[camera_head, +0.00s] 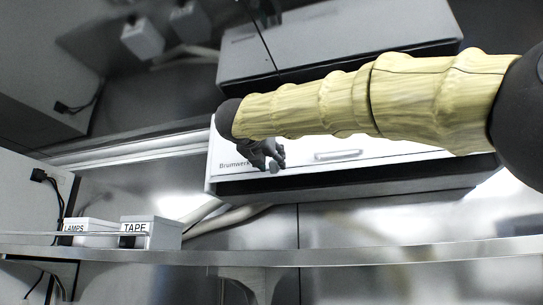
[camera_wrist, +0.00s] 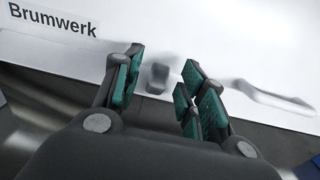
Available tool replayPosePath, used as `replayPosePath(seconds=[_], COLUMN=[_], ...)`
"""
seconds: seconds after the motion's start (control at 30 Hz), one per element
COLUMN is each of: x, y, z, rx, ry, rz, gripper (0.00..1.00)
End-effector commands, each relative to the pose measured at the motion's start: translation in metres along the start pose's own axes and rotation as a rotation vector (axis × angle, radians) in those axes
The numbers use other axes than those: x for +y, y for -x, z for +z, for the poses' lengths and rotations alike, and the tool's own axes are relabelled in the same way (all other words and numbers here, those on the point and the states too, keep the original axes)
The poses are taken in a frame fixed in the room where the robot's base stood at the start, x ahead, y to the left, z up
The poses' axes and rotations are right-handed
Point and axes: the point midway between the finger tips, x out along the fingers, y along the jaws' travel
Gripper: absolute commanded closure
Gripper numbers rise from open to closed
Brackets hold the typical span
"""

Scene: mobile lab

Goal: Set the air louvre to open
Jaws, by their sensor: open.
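A white unit labelled "Brumwerk" (camera_head: 230,178) hangs in the middle of the head view. Its white front also fills the top of the wrist view (camera_wrist: 130,50). A small dark grey tab (camera_wrist: 158,78) stands out from this front near the lower edge. I cannot tell from its look how the louvre is set. My gripper (camera_wrist: 160,84) is open, with green-padded fingers on either side of the tab and apart from it. In the head view my gripper (camera_head: 274,160) is at the unit's front, below my yellow-sleeved arm, which hides part of the unit.
A pale bar handle (camera_head: 337,155) sits on the front to the right of my gripper; it also shows in the wrist view (camera_wrist: 275,98). A metal shelf (camera_head: 350,256) runs below, with boxes marked TAPE (camera_head: 158,235) and LAMPS (camera_head: 90,228) at left.

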Motion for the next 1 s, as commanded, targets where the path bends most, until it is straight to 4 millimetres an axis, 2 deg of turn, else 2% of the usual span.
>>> replayPosePath(seconds=[0.4, 0.47, 0.63, 1.0], x=[0.0, 0.0, -0.0001, -0.0002], y=[-0.0072, -0.0072, -0.0072, -0.0091], z=[-0.0004, -0.0004, -0.0003, 0.0083], rx=[0.0, 0.0, 0.0, 0.063], ry=[0.0, -0.001, -0.001, -0.004], rz=[0.0, 0.0, 0.0, 0.0], gripper=[0.59, 0.68, 0.99, 1.0])
